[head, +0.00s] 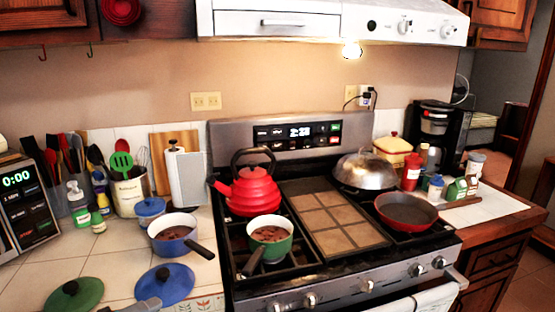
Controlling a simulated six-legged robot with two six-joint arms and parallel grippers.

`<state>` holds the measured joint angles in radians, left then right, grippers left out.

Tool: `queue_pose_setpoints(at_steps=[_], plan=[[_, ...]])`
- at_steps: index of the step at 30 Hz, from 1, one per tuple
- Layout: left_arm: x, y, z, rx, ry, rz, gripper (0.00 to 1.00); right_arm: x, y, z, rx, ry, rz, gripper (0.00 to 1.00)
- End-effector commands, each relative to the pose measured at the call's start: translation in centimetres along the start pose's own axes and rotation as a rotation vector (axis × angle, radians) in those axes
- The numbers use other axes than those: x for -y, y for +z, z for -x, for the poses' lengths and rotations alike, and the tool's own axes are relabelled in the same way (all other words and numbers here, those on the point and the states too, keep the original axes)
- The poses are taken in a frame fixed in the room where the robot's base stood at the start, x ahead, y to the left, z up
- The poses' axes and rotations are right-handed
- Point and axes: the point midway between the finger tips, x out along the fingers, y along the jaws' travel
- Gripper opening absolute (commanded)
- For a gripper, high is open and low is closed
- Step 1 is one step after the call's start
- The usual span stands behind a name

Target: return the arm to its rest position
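A grey, rounded piece at the bottom edge, in front of the blue lid, looks like the end of my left gripper (142,304). Most of it is cut off by the frame, so I cannot see its fingers or whether it holds anything. My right gripper and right arm are not in view.
A blue lid (165,284), a green lid (74,294) and a blue pot (173,236) stand on the left counter. The stove holds a red kettle (254,190), a green pot (270,248), a red pan (405,211) and a domed lid (364,170). A towel (428,300) hangs in front.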

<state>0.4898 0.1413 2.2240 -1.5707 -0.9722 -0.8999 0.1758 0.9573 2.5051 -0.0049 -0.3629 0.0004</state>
Motion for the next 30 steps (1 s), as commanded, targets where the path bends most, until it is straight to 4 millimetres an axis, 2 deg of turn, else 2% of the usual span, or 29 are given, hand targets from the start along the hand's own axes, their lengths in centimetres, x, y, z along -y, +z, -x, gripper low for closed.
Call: queue_pose_setpoints(at_steps=[4,5,11,17,20,23,25,28,30], plan=[[0.0,0.0,-0.1,0.0,0.0,0.0,0.47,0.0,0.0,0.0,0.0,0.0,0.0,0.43],[-0.1,-0.7,-1.0,-0.027,0.002,0.005,0.47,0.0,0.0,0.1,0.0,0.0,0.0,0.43],[-3.6,-3.5,-4.7,-0.134,0.041,0.108,0.47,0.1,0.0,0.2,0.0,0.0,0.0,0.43],[-8.5,-6.1,-8.5,-0.146,0.094,0.344,0.47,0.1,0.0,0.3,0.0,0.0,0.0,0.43],[-12.2,-7.3,-10.3,-0.1,0.16,0.542,0.47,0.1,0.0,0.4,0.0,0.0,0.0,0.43],[-17.2,-9.1,-11.6,-0.006,0.268,0.803,0.47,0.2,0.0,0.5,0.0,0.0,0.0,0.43],[-21.7,-10.8,-11.7,0.107,0.375,1.031,0.47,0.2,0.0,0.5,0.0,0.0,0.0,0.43],[-29.0,-13.8,-9.8,0.37,0.56,1.401,0.47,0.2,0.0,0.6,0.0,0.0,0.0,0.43],[-33.1,-15.8,-7.4,0.6,0.662,1.636,0.47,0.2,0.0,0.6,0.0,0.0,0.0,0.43]])
